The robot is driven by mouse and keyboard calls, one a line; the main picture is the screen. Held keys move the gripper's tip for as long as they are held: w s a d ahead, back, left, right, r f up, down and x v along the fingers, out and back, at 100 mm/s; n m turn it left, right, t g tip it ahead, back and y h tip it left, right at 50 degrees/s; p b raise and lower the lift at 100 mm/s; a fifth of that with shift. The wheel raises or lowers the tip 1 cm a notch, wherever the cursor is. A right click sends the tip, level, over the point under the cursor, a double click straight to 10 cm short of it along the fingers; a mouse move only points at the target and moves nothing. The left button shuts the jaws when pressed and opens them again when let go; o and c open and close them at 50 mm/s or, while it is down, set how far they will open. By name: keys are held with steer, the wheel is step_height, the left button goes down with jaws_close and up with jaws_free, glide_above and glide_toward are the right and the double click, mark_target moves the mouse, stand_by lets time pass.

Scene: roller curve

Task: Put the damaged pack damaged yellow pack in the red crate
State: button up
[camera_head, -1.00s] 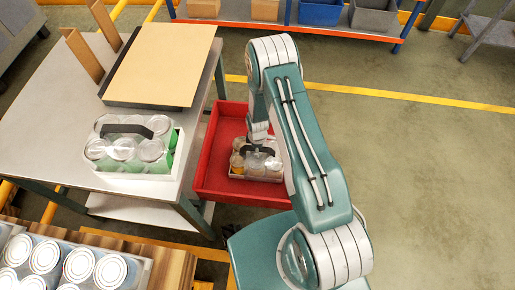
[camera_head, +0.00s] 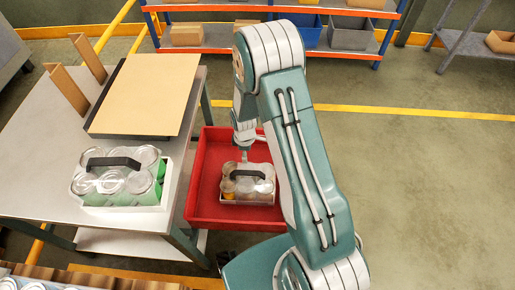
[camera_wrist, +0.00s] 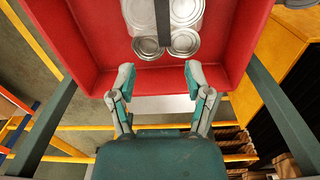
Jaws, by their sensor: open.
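The pack with a yellow-amber tint (camera_head: 262,187) sits inside the red crate (camera_head: 196,200), upright as far as I can see, its dark handle (camera_head: 248,173) on top. In the wrist view its round lids (camera_wrist: 185,42) and dark handle strip show at the top, with the crate's red wall (camera_wrist: 250,40) around them. My gripper (camera_wrist: 160,76) is open and empty. Its two fingers are apart, and nothing is between the tips. In the head view it is hard to make out above the pack, partly hidden by my arm.
A grey table (camera_head: 40,165) left of the crate holds a pack with green sides (camera_head: 150,190) and a tan board (camera_head: 150,90). A shelf with bins (camera_head: 350,35) stands at the back. Several cans (camera_head: 35,286) are at bottom left. Floor at right is clear.

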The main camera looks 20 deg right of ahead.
steer(key=s+r+m+t, duration=0.1)
steer(key=s+r+m, duration=0.15)
steer(key=r, duration=1.05)
steer(key=s+r+m+t, duration=0.2)
steer(key=r+m, duration=0.2)
steer(key=r, duration=0.9)
steer(key=s+r+m+t, duration=0.1)
steer(key=s+r+m, duration=0.2)
steer(key=s+r, duration=0.3)
steer(key=s+r+m+t, duration=0.1)
steer(key=s+r+m, duration=0.2)
steer(key=s+r, duration=0.4)
steer(key=s, duration=0.5)
steer(key=shift+d, duration=0.25)
steer(key=shift+m, duration=0.25)
